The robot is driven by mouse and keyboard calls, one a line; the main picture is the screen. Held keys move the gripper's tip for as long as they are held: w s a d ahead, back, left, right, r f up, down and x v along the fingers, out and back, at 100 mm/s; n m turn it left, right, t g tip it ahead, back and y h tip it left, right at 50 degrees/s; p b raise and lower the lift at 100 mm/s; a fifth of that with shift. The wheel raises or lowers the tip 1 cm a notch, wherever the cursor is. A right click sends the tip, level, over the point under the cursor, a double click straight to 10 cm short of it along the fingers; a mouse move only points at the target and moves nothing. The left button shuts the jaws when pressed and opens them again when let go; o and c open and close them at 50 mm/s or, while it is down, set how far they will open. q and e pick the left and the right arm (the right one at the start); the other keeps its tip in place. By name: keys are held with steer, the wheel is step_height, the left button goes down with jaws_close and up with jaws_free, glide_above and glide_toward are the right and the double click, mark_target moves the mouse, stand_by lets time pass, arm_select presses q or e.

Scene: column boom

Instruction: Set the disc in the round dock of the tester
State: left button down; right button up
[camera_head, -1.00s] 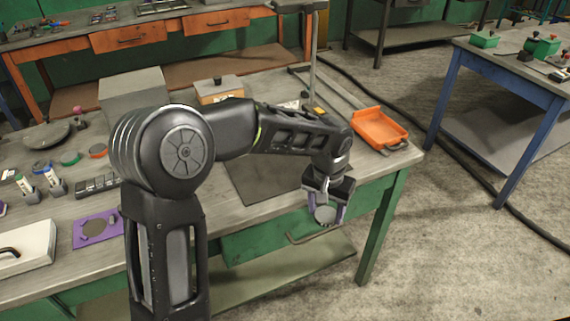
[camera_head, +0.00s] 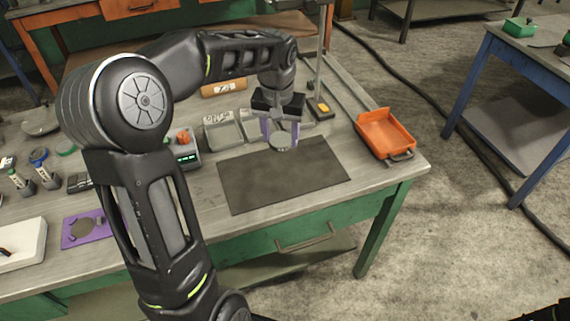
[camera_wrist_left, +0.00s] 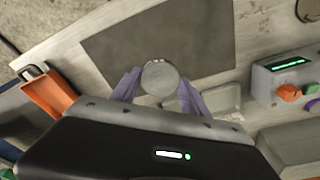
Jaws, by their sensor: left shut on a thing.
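My left gripper (camera_head: 280,137) has purple fingers and is shut on the disc (camera_head: 281,146), a small round grey piece. It holds the disc over the back part of the dark mat; the exact height is hard to tell. In the left wrist view the disc (camera_wrist_left: 160,79) sits between the two purple fingertips.
The dark mat (camera_head: 285,180) is bare. Shallow grey trays (camera_head: 222,132) stand between tester and gripper. An orange tray (camera_head: 385,132) is at the table's right edge. A purple plate with a round grey patch (camera_head: 84,229) and a white box (camera_head: 22,245) lie at front left.

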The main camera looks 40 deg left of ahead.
arm_select(q)
glide_above(282, 170)
steer(key=shift+s+f+p, duration=0.15)
steer(key=shift+f+p, duration=0.3)
steer(key=shift+f, duration=2.75)
steer(key=shift+f+p, duration=0.3)
steer(key=shift+f, duration=1.55)
steer(key=shift+f, duration=0.1)
steer(key=shift+f+b, duration=0.15)
steer(key=shift+b, duration=0.15)
steer(key=c, duration=0.6)
jaws_free()
steer(key=shift+o, duration=0.2)
steer(key=shift+r, duration=0.2)
steer(key=r, duration=0.4)
steer(key=s+r, duration=0.1)
steer(key=r, duration=0.7)
steer(key=shift+s+d+b, duration=0.2)
steer(key=shift+d+b, duration=0.1)
steer(key=shift+d, duration=0.05)
